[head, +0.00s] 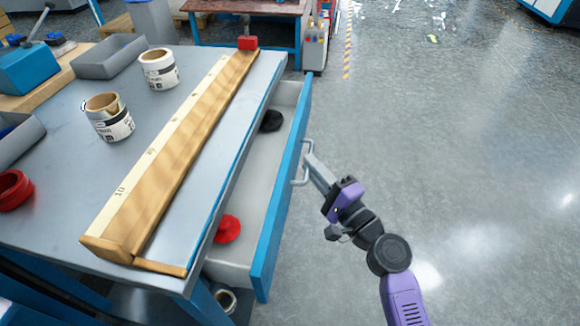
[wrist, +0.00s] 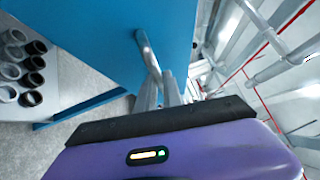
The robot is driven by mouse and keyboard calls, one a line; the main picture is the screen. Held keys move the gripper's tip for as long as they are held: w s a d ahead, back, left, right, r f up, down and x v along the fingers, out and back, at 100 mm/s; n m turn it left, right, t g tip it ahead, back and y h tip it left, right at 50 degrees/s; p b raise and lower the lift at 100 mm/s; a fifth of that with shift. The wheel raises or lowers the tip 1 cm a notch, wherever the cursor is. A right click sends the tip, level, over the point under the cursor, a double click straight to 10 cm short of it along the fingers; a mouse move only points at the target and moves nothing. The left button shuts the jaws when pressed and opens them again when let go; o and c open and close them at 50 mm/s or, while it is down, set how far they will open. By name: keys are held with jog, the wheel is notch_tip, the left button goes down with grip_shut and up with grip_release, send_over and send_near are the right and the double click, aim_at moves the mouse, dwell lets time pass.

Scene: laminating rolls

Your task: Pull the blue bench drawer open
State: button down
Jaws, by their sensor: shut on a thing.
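The blue bench drawer (head: 279,195) stands pulled out from the right side of the grey-topped bench (head: 60,215). Its grey inside shows, with a red round thing (head: 228,229) near the front end and a black round thing (head: 271,121) farther back. The grey bar handle (head: 303,165) is on the drawer's blue outer face; it also shows in the wrist view (wrist: 149,55). My gripper (head: 311,162) is shut on the handle from the right. In the wrist view, my gripper's fingers (wrist: 163,88) meet the handle, and the exact contact is partly hidden.
The floor right of the drawer (head: 440,150) is clear. Several pipes (wrist: 25,70) show in the wrist view.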

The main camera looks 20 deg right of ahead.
jog(key=s+d+b, duration=0.2)
jog(key=s+d, duration=0.7)
jog(key=d, duration=0.4)
jog(key=shift+s, duration=0.3)
jog(key=shift+f, duration=0.1)
jog(key=c, duration=1.5)
grip_release()
jog(key=shift+s, duration=0.1)
jog(key=s, duration=0.5)
jog(key=s+d+f, duration=0.1)
jog(key=s, duration=0.1)
jog(key=shift+s, duration=0.25)
jog(key=shift+d, duration=0.1)
